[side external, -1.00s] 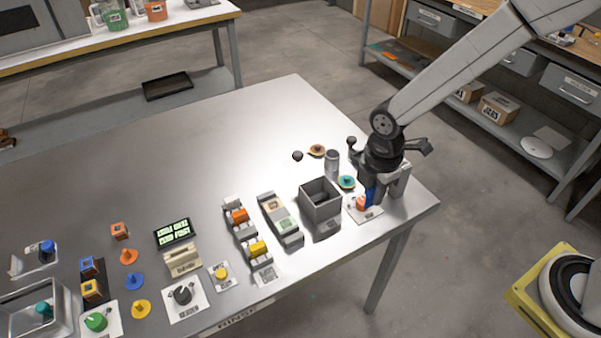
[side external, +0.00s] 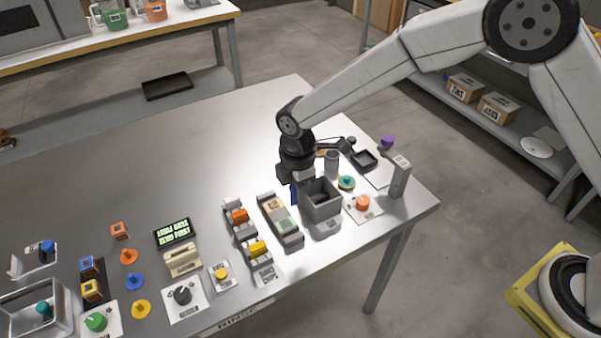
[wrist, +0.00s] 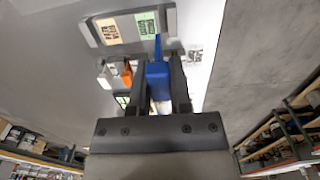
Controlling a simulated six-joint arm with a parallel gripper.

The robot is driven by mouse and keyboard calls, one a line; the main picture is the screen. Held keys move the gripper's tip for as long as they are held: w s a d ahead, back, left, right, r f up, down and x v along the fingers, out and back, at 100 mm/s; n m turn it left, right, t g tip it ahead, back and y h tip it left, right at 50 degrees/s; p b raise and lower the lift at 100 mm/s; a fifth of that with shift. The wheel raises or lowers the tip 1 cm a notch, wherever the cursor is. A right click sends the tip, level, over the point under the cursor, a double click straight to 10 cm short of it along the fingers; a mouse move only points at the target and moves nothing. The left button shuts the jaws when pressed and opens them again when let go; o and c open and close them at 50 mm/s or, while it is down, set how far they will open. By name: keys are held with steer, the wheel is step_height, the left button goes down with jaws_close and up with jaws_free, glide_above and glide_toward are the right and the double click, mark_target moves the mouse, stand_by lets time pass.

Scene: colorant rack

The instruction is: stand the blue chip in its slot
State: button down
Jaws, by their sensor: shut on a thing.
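My gripper (side external: 294,185) is shut on the blue chip (side external: 294,195) and holds it just left of the open grey box, partly in front of my fingers. In the wrist view my gripper (wrist: 160,70) has the blue chip (wrist: 158,80) between its two dark fingers, with a thin blue part reaching past the tips. The orange chip also shows in the wrist view (wrist: 127,75). I cannot tell which slot is for the blue chip.
The open grey box (side external: 321,207) stands close on the right of my gripper. A holder with beige and green tiles (side external: 281,220) lies between it and the rack. A grey post (side external: 400,178) and an orange knob (side external: 362,203) stand farther right.

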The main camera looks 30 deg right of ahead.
steer(key=w+a+f, duration=0.2)
steer(key=w+a, duration=0.1)
steer(key=a, duration=0.8)
steer(key=shift+f, duration=0.35)
steer(key=shift+f, duration=0.15)
glide_above(248, 230)
steer(key=s, duration=0.2)
steer(key=shift+a+f, duration=0.15)
steer(key=shift+f, duration=1.1)
steer(key=shift+a+f, duration=0.1)
steer(key=shift+f, duration=1.15)
steer(key=shift+f, duration=1.4)
stand_by(0.4)
steer(key=shift+c, duration=0.7)
jaws_free()
steer(key=shift+r, duration=0.15)
